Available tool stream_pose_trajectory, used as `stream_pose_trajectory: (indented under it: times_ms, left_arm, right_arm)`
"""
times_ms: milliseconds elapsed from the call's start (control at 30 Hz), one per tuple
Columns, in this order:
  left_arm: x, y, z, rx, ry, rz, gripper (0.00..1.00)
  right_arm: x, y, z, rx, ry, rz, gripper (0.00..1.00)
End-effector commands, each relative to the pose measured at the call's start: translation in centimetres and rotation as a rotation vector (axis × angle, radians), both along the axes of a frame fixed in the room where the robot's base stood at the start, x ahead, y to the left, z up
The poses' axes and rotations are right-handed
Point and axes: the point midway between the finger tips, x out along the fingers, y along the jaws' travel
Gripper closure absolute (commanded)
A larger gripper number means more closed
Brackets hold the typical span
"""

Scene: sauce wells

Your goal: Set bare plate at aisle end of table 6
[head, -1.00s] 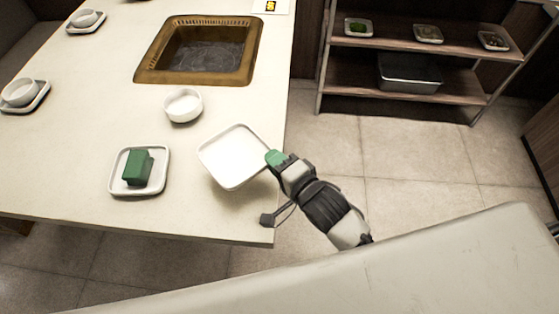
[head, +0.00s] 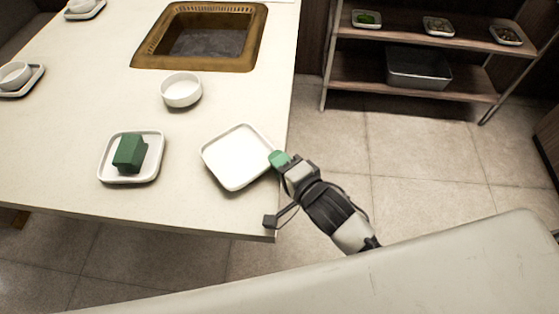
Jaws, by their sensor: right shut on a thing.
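A bare white square plate (head: 238,157) is at the right side of the pale table (head: 60,170), near its front right corner. My right gripper (head: 277,160), with green fingertips, is shut on the plate's right edge. The plate looks roughly level and lies low over the tabletop; I cannot tell whether it touches. My left gripper is not in view.
Left of the bare plate, another white plate (head: 109,174) carries a green block (head: 129,153). A white bowl (head: 181,90) stands behind, before a brass-rimmed grill well (head: 146,58). Plates with bowls sit far left. A shelf (head: 350,92) with small dishes stands across the aisle.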

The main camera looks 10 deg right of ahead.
Motion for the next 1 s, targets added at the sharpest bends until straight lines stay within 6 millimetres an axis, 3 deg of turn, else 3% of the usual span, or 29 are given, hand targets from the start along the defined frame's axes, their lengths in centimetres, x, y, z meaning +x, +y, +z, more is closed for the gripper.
stream_pose_trajectory:
  times_ms: [1000]
  left_arm:
    - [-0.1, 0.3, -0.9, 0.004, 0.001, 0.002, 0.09]
  right_arm:
    - [0.0, 0.0, -1.9, -0.002, 0.006, -0.001, 1.0]
